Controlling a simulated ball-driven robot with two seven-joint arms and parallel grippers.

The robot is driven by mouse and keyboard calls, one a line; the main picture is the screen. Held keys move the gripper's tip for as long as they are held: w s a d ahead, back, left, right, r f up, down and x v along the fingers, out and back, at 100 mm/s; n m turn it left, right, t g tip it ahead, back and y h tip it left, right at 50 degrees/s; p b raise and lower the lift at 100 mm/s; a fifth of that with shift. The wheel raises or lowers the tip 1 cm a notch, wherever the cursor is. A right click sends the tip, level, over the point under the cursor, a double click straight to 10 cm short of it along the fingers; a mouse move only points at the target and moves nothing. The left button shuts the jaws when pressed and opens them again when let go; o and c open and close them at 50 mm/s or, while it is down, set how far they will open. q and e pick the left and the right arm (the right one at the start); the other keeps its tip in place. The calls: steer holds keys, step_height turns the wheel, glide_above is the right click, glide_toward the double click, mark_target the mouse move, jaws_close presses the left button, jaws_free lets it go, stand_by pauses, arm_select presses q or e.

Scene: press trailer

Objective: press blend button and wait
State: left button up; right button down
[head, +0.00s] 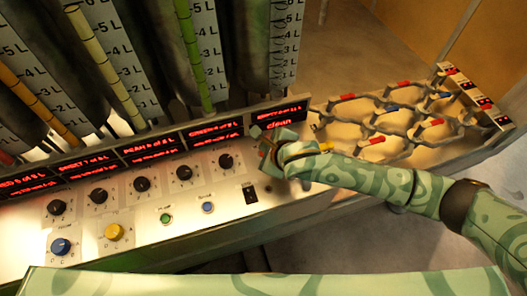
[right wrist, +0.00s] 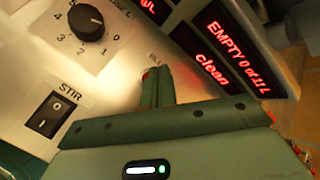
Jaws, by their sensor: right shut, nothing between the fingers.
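My right gripper (head: 265,142) is over the right end of the control panel (head: 130,200), just below the rightmost red display. In the right wrist view its green fingers (right wrist: 153,80) are shut with nothing between them, and the tips are at the panel face. A small red spot shows right at the tips, with a small label beside it that I cannot read clearly. The blend button cannot be told apart there; the fingers cover most of that spot. Whether the tips touch or press it is unclear. My left gripper is not in view.
A STIR rocker switch (right wrist: 48,115) and a black dial (right wrist: 86,22) sit near the fingers. The rightmost display (right wrist: 222,60) reads empty and clean. A green button (head: 166,218) and a blue button (head: 208,207) lie left. A rack with metal rings (head: 395,115) stands right.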

steer(key=shift+f, duration=0.15)
steer(key=shift+f, duration=0.25)
steer(key=shift+f, duration=0.4)
stand_by(0.5)
stand_by(0.4)
steer(key=shift+r+p, duration=0.85)
steer(key=shift+p, duration=0.25)
step_height(320, 180, up, 5)
steer(key=p, duration=0.5)
steer(key=shift+p, duration=0.3)
